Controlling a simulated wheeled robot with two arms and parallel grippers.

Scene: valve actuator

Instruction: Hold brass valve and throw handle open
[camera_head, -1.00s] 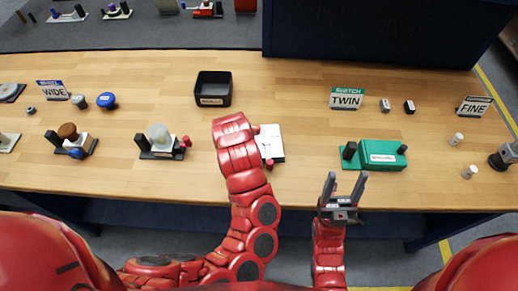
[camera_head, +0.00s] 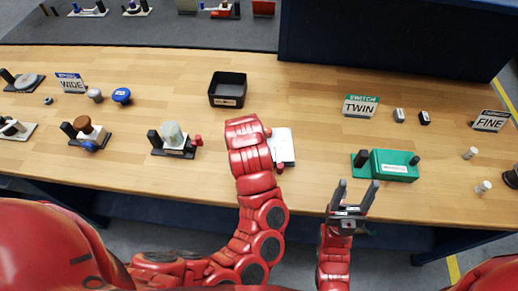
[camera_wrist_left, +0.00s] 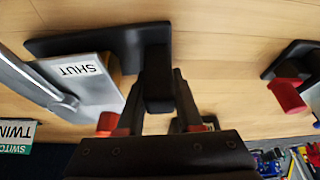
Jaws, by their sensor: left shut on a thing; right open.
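A pale valve plate (camera_head: 283,146) lies partly under my left forearm in the head view, with red tips at its upper left and lower edges. In the left wrist view it shows as a grey-white block marked SHUT (camera_wrist_left: 78,85), with a sliver of brass colour behind its edge and a grey lever (camera_wrist_left: 45,88) across it. My left gripper (camera_wrist_left: 160,84) is shut on the black post (camera_wrist_left: 158,62) at the end of the black base (camera_wrist_left: 90,42). The left jaws are hidden in the head view. My right gripper (camera_head: 356,187) is open and empty at the table's front edge, right of the plate.
A green device (camera_head: 393,165) stands right of the plate. Another device with a pale dome (camera_head: 172,134) and red knob stands left. A black bin (camera_head: 227,103) is behind. A TWIN sign (camera_head: 361,106) stands back right. Bare wood lies between plate and green device.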

